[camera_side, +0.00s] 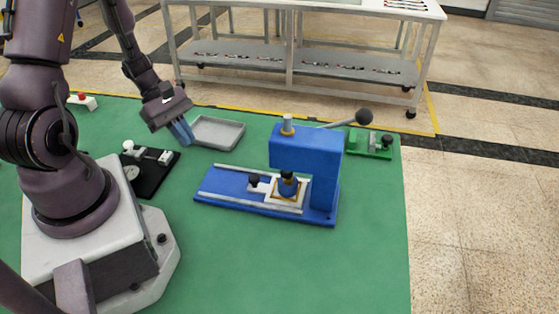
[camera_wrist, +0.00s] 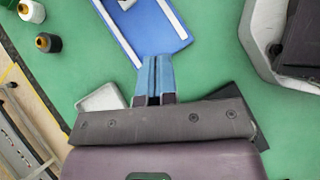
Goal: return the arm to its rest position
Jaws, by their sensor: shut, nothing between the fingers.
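My gripper (camera_side: 182,132) is in the side view at the left, raised above the green table, between a black fixture and a grey tray. Its blue fingers are together with nothing between them. In the wrist view my gripper (camera_wrist: 155,62) points toward the blue base of the press, with its fingers side by side.
The blue press (camera_side: 305,155) with a black-knobbed lever stands mid-table on the green mat (camera_side: 250,270). The grey tray (camera_side: 217,132) and the black fixture (camera_side: 150,170) lie near my gripper. A green fixture (camera_side: 370,143) sits at the right. The front of the mat is clear.

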